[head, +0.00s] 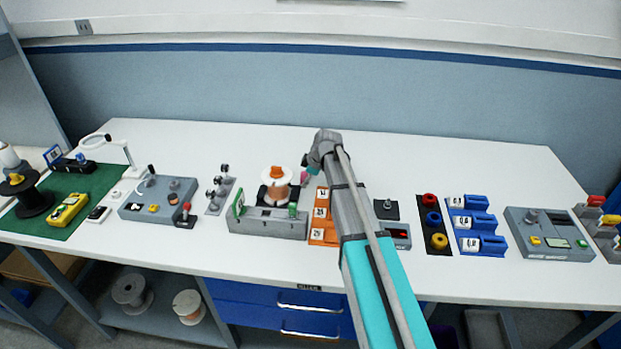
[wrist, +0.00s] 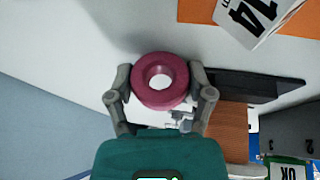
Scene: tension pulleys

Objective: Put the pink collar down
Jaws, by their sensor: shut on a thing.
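The pink collar (wrist: 160,99) is a thick ring with a round hole. In the wrist view it sits between the two fingers of my gripper (wrist: 160,75), which is shut on its sides. In the head view my gripper (head: 308,173) is over the bench just right of the copper spool (head: 277,189), and a small pink patch of the collar (head: 304,177) shows at its tip. The collar's height above the white bench top cannot be told. My arm hides part of the bench to the right.
An orange strip (head: 316,237) with numbered cards lies close to my gripper; one card (wrist: 258,18) shows in the wrist view. A black strip (head: 434,245) holds red, blue and yellow rings farther right. The bench behind is clear.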

